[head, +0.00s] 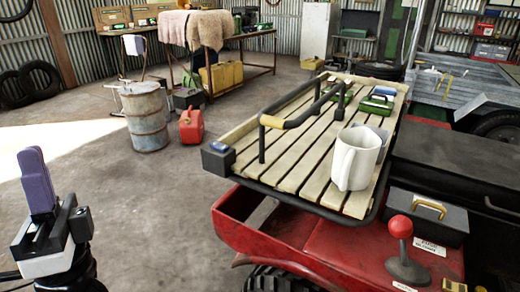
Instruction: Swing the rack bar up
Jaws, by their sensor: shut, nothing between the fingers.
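The rack bar (306,108) is a black tube with a yellow grip section at its near-left end. It stands over the wooden slatted rack (290,175) on the red quad, with upright legs at its ends. Its exact swing angle is hard to judge from this view. My gripper (37,180) is at the lower left, with purple fingers pointing up and shut together, holding nothing. It is well to the left of the rack, over the floor, apart from the bar.
A black block with a blue top (218,156) sits at the rack's left corner. A rusty drum (146,115) and red fuel can (191,126) stand beyond. Floor between gripper and quad is clear.

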